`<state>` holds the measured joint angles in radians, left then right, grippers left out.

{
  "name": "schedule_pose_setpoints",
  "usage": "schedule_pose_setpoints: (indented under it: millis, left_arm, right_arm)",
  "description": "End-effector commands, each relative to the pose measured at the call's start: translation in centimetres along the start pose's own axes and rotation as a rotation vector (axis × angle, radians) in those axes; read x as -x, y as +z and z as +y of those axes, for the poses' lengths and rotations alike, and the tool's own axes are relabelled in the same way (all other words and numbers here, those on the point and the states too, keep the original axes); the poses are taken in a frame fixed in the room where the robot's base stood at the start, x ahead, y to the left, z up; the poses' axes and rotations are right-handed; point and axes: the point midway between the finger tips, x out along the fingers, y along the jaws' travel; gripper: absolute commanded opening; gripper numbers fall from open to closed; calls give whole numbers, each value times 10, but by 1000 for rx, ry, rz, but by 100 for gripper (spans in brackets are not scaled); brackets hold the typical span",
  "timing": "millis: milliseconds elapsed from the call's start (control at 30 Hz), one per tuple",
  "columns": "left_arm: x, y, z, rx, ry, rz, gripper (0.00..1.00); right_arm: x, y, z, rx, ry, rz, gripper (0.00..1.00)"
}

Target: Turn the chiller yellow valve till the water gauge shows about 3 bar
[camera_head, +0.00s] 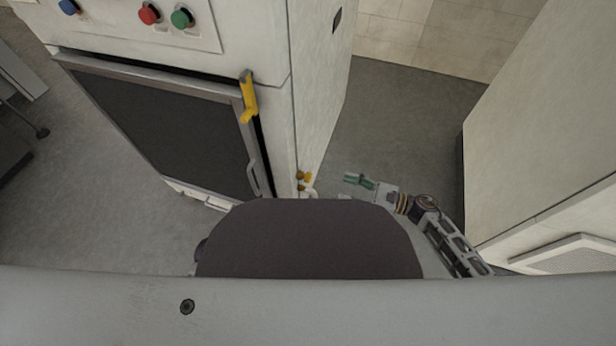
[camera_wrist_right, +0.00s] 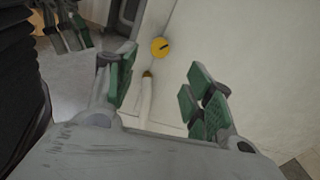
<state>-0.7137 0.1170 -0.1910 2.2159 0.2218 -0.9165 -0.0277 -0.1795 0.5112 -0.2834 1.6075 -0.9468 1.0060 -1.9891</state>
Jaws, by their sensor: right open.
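A small yellow fitting (camera_head: 308,176) sits low on the side wall of the white cabinet in the head view. In the right wrist view a round yellow disc with a dark mark (camera_wrist_right: 160,47) shows on that wall; I cannot tell whether it is the valve or a gauge face. A white pipe (camera_wrist_right: 147,100) with a brass end lies below it. My right gripper (camera_head: 359,181) is open and empty, right of the fitting and apart from it; its green-padded fingers (camera_wrist_right: 160,88) frame the pipe. Part of my left gripper (camera_wrist_right: 69,28) shows at upper left. No gauge reading is legible.
The white cabinet (camera_head: 324,85) has a dark door with a yellow handle (camera_head: 248,97) and coloured buttons (camera_head: 149,14). Another pale cabinet (camera_head: 540,120) stands at right. Grey floor (camera_head: 405,125) is clear between them.

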Motion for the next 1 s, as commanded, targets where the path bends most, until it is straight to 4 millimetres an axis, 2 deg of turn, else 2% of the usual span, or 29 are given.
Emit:
schedule_pose_setpoints:
  millis: [1000]
  left_arm:
    - [-24,18,-2,16,27,33,71]
  right_arm:
    - [-121,0,0,-1,0,-2,52]
